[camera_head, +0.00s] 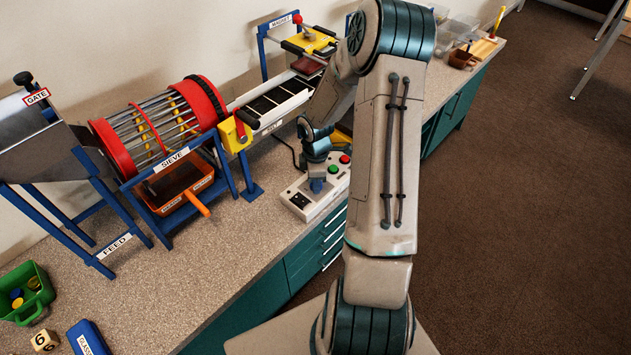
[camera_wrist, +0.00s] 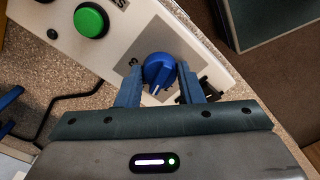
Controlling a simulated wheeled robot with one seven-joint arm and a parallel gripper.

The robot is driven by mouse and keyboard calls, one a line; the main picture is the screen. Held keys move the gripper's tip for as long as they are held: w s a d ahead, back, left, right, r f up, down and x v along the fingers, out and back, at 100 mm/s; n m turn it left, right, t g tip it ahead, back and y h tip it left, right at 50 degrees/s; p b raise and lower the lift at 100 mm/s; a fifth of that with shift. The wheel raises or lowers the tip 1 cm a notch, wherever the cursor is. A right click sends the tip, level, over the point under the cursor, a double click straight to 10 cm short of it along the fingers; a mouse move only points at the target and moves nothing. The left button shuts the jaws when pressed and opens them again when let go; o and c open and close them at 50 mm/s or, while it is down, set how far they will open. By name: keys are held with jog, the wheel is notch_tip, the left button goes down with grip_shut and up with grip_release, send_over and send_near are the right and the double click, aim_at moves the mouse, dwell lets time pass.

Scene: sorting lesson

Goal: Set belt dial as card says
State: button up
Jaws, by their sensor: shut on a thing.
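The belt dial is a blue knob (camera_wrist: 158,72) with a white pointer line on a pale control box (camera_wrist: 120,42). In the wrist view my gripper (camera_wrist: 163,84) has its two blue fingers on either side of the knob, shut on it. In the head view the control box (camera_head: 333,191) stands at the bench's front edge, and my gripper (camera_head: 317,180) reaches down to its left part. The scale around the knob is mostly hidden by the fingers. I cannot make out a card with a setting.
A green button (camera_wrist: 90,20) sits beside the dial; red and green buttons show in the head view. Behind the box runs the belt (camera_head: 272,104). The sieve drum (camera_head: 160,125) and hopper (camera_head: 45,135) stand left. A green bin (camera_head: 38,290) and wooden die (camera_head: 45,340) lie front left.

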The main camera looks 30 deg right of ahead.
jog(key=m+b, duration=0.1)
jog(key=m, duration=0.2)
jog(key=shift+f+m, duration=0.1)
jog(key=shift+m, duration=0.3)
jog(key=m+b, duration=0.2)
jog(key=m, duration=0.1)
jog(key=shift+m, duration=0.3)
jog(key=m+b, duration=0.2)
jog(key=m, duration=0.2)
jog(key=shift+m, duration=0.3)
jog(key=shift+m+b, duration=0.7)
jog(key=shift+m, duration=1)
jog(key=o, duration=1)
jog(key=shift+c, duration=0.2)
